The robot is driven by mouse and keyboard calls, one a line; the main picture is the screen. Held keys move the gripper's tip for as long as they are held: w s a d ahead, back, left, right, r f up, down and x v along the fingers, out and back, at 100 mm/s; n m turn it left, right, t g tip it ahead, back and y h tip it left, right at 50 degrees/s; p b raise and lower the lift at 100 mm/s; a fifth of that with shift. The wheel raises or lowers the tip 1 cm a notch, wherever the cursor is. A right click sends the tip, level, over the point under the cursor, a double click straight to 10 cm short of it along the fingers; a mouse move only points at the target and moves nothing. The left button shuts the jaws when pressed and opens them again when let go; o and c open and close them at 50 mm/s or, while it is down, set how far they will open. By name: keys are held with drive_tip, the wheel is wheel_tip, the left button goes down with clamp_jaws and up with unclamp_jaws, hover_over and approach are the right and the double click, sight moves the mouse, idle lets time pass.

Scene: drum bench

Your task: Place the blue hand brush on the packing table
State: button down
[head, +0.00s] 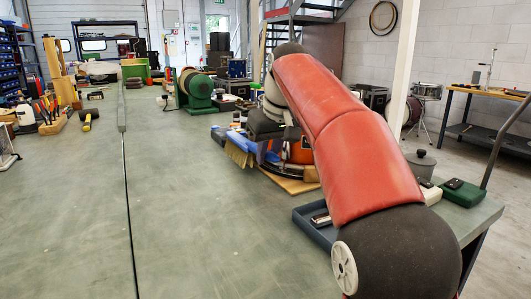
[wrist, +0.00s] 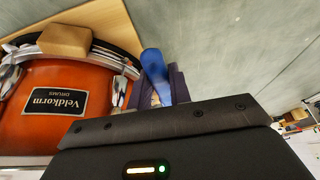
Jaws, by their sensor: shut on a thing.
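The blue hand brush (head: 240,142) has pale bristles that point down in the head view. It is just left of the orange drum, above or at the green-grey bench top; I cannot tell whether it touches. My gripper (head: 262,138) is shut on it, with the jaws mostly hidden by my wrist. In the wrist view the brush's blue handle (wrist: 153,66) stands out beyond my gripper (wrist: 160,95). Which surface is the packing table, I cannot tell; a wood-topped table (head: 487,92) stands at the far right.
The orange drum (wrist: 45,125), labelled Veldkorm, lies on a wooden board (wrist: 105,18) close beside my gripper, with a wooden block (wrist: 64,40) at its rim. A blue-grey tray (head: 312,225) is at the bench's right. A green machine (head: 197,88) stands behind. The bench's left front is clear.

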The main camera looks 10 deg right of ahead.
drive_tip(key=shift+w+a+f, duration=0.35)
drive_tip(key=shift+w+f, duration=0.15)
drive_tip(key=shift+w, duration=0.15)
drive_tip(key=shift+f, duration=0.25)
drive_tip(key=shift+s+d+f+b, duration=0.15)
drive_tip(key=shift+f+b, duration=0.15)
drive_tip(key=shift+f, duration=0.4)
drive_tip(key=c, duration=1.5)
unclamp_jaws()
drive_tip(key=shift+f, duration=0.15)
drive_tip(key=shift+o, duration=1)
drive_tip(key=shift+r, duration=0.25)
